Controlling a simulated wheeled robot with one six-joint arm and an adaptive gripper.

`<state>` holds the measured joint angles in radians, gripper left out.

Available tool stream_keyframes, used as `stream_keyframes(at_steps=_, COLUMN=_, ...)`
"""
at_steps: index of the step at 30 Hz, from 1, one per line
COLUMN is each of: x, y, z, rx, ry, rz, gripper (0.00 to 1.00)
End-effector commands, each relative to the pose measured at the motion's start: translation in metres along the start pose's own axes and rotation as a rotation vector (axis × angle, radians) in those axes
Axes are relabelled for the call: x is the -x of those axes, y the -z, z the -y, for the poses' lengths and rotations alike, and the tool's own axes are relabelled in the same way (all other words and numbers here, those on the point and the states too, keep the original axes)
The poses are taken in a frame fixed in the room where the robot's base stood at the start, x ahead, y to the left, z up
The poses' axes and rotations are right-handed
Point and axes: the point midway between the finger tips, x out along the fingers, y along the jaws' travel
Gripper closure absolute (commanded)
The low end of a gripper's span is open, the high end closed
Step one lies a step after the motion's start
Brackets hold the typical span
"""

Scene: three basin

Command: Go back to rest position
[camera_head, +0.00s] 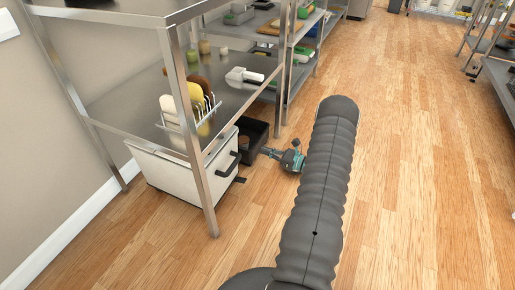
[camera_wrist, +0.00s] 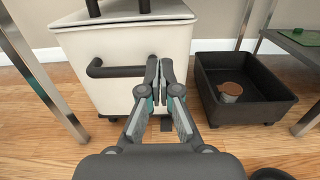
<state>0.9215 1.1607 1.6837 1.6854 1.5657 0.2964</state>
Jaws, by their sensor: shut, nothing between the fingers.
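My gripper (camera_wrist: 158,90) is shut and empty in the wrist view, its fingertips together in front of a white bin (camera_wrist: 135,50) with a dark handle. I cannot tell whether the fingertips touch the bin. In the head view my gripper (camera_head: 271,152) is small, low over the floor beyond my grey arm, to the right of the white bin (camera_head: 180,182). My arm reaches forward over the floor and hides part of it.
A black basin (camera_wrist: 245,105) holding a small round brown-topped container (camera_wrist: 231,91) stands right of the bin. A metal shelf (camera_head: 195,140) with a dish rack (camera_head: 190,110) stands over the bin. The wooden floor (camera_head: 420,190) to the right is clear.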

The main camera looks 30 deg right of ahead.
Motion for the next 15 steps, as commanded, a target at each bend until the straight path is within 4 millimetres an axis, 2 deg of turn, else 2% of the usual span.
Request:
stream_keyframes(at_steps=4, x=0.012, y=0.0, z=0.001, rx=0.0, ry=0.002, rz=0.0, gripper=1.0)
stream_keyframes(at_steps=12, x=0.016, y=0.0, z=0.001, rx=0.008, ry=0.004, rz=-0.001, gripper=1.0)
stream_keyframes(at_steps=15, x=0.016, y=0.01, z=-0.003, rx=0.035, ry=-0.014, rz=-0.046, gripper=1.0)
